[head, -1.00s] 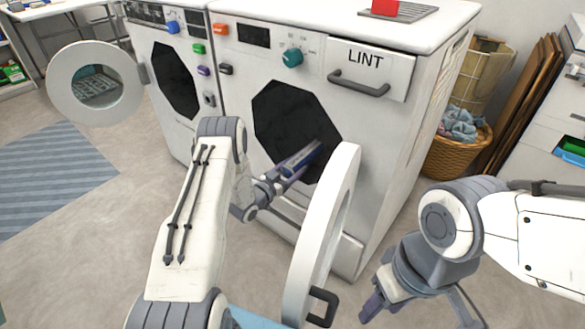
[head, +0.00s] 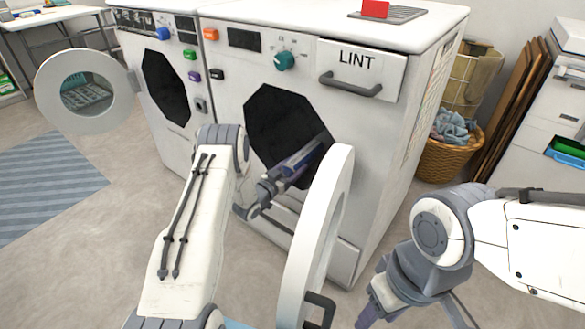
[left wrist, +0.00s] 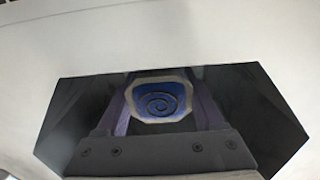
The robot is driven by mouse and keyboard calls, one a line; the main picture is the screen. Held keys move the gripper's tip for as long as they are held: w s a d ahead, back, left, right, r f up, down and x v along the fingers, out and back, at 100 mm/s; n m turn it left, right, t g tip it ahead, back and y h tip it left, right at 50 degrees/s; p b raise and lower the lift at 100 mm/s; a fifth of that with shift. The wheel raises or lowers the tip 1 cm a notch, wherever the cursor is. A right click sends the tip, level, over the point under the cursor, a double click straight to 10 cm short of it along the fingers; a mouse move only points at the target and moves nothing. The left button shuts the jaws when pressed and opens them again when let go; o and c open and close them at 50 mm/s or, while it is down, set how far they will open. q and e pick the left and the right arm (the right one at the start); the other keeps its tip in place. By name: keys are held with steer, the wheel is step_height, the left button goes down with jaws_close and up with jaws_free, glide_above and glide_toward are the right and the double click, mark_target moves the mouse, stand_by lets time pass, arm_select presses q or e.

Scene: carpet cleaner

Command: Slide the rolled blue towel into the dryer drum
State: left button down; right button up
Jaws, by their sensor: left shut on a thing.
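The dryer (head: 390,130) with the LINT drawer has a dark octagonal drum opening (head: 272,118). Its round white door (head: 318,230) stands open to the right of my left forearm. My left gripper (head: 300,162) is shut on the rolled blue towel (head: 314,148) at the lower right of the opening. In the left wrist view, the towel's spiral end (left wrist: 160,102) sits between the purple fingers (left wrist: 160,118), with the dark opening behind. The towel's far end is hidden. My right gripper (head: 372,310) hangs at the bottom, its fingertips partly cut off.
A second machine (head: 165,85) with an open round door (head: 88,92) stands to the left. A wicker basket (head: 450,160) with cloth stands right of the dryer. The open dryer door is close beside my left arm.

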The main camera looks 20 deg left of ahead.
arm_select(q)
steer(key=shift+f+b, duration=0.45)
steer(key=shift+f, duration=0.15)
stand_by(0.7)
jaws_free()
steer(key=shift+p+v, duration=0.8)
steer(key=shift+v, duration=0.6)
steer(key=p+v, duration=0.3)
steer(key=v, duration=0.6)
steer(key=shift+s+p, duration=0.1)
steer(key=shift+p, duration=0.2)
